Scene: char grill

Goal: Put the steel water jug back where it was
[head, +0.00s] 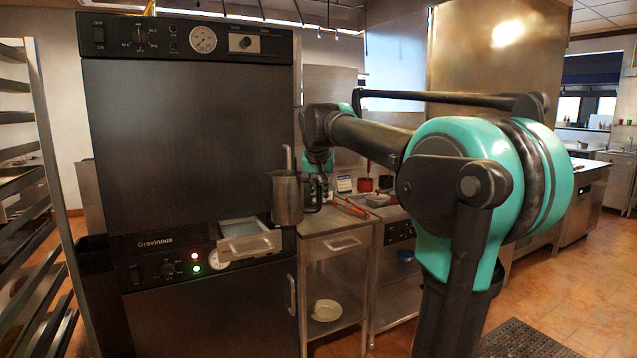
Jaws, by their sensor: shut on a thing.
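The steel water jug (287,199) is upright in front of the right side of the black oven in the head view. It is a grey metal jug with its handle on the right. My gripper (313,195) is shut on the jug at its handle side; the fingers are small and dark here, and the exact grip is hard to make out. The jug appears to be in the air, above and to the right of the open steel drawer (250,246).
A tall black oven (187,130) fills the left, with its small drawer pulled out. A steel side table (337,243) stands right of it, with a plate (326,310) on its lower shelf. Red containers (366,184) stand farther back. A slatted rack (35,190) is at far left.

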